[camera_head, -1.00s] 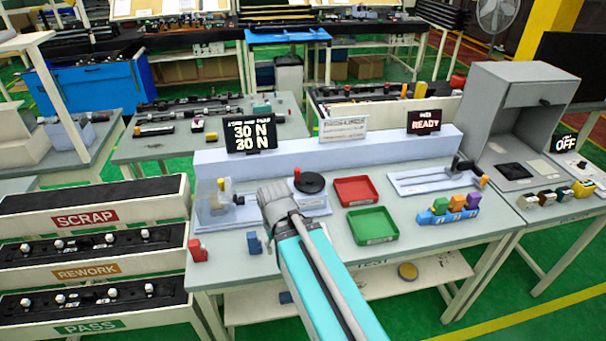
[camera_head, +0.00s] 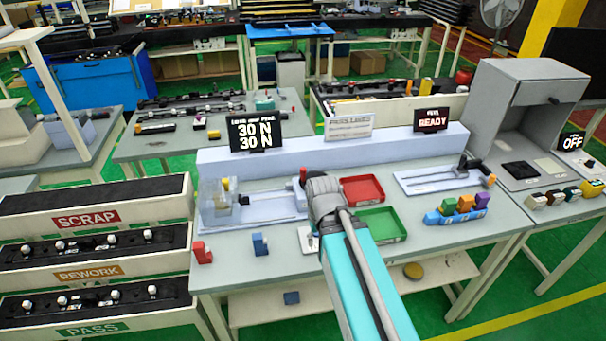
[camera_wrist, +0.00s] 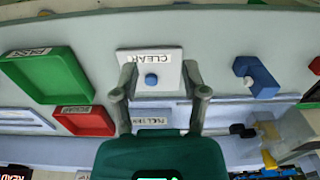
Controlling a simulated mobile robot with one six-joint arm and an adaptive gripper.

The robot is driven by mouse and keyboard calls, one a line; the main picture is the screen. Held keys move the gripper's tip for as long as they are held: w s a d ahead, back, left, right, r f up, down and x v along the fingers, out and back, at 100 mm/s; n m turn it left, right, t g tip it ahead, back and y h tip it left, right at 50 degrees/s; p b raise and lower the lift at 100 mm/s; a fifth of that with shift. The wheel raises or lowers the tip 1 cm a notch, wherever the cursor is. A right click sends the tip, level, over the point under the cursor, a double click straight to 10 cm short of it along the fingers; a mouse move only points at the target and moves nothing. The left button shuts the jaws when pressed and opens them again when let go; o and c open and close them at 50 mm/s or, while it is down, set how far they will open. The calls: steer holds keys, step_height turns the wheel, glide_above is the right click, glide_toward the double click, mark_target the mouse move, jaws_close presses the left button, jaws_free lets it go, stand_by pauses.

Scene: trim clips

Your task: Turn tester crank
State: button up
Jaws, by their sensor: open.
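The tester is a pale fixture (camera_head: 265,205) with a clear block (camera_head: 219,205) at its left end, on the workbench. Its likely crank, a dark round wheel with a red knob (camera_head: 303,173), is mostly hidden behind my arm in the head view; I cannot make it out in the wrist view. My gripper (camera_wrist: 160,74) is open and empty. In the wrist view its fingers stand on either side of a blue button on the white CLEAR plate (camera_wrist: 170,57); the height above it is unclear. The plate's edge shows in the head view (camera_head: 306,238).
A red tray (camera_head: 362,189) and a green tray (camera_head: 385,224) lie right of my arm. A blue block (camera_head: 260,244) and a red block (camera_head: 202,253) stand at the front left. Displays (camera_head: 254,132) and a READY screen (camera_head: 431,119) stand at the back.

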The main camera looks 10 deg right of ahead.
steer(key=shift+o, duration=0.6)
steer(key=shift+d, duration=0.1)
steer(key=shift+w+r+p, duration=0.3)
steer(key=shift+w, duration=0.15)
step_height(320, 180, up, 13)
steer(key=m+p, duration=0.6)
steer(key=p, duration=0.7)
glide_above(303, 168)
steer(key=shift+r, duration=0.1)
step_height(303, 168, down, 14)
steer(key=b, duration=1.3)
steer(key=shift+r, duration=0.1)
steer(key=shift+b, duration=0.3)
